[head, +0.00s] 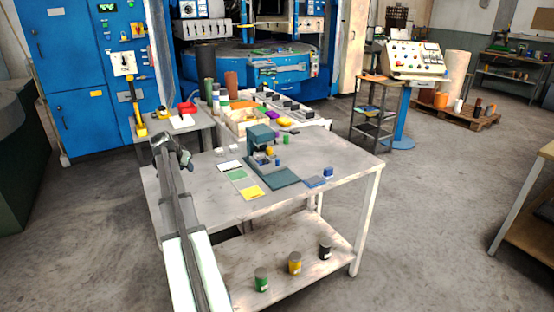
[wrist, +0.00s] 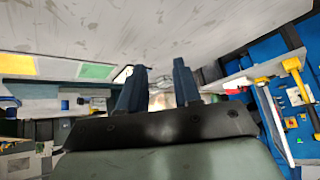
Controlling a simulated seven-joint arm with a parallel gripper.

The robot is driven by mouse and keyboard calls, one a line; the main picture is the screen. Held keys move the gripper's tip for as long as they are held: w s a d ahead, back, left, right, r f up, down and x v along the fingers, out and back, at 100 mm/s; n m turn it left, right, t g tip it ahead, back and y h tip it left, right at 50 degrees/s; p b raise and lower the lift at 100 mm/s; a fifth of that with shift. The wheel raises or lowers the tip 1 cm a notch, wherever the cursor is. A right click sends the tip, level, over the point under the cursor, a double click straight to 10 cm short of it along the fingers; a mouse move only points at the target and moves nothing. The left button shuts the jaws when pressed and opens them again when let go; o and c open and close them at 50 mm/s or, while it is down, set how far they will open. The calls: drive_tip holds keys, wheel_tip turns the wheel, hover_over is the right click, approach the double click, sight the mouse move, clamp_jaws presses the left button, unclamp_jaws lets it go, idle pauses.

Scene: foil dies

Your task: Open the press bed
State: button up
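A small teal press (head: 262,138) stands on the grey worktable. A flat teal plate (head: 272,179) reaches out from its foot toward the table's front. I cannot tell whether this plate is the press bed or how far out the bed is. My gripper (head: 186,158) is above the table's left part, to the left of the press and apart from it. In the wrist view my gripper's two dark fingers (wrist: 159,75) stand apart with nothing held between them. The press is not clearly recognisable in the wrist view.
On the worktable (head: 205,185), yellow (head: 251,193), green (head: 237,174) and white (head: 230,165) cards lie left of the press. Blue pads (head: 315,182) lie at its right. A crowded bench (head: 240,120) stands behind. Cans (head: 295,263) stand on the lower shelf. The table's front left is clear.

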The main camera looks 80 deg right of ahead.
drive_tip(key=s+d+r+m+g+y, duration=0.1)
drive_tip(key=s+d+r, duration=0.3)
drive_tip(key=s+d, duration=0.8)
drive_tip(key=m+y, duration=0.1)
drive_tip(key=y, duration=0.1)
approach(277, 159)
drive_tip(key=shift+g, duration=0.4)
drive_tip(key=x, duration=0.9)
drive_tip(key=shift+w, duration=0.25)
clamp_jaws()
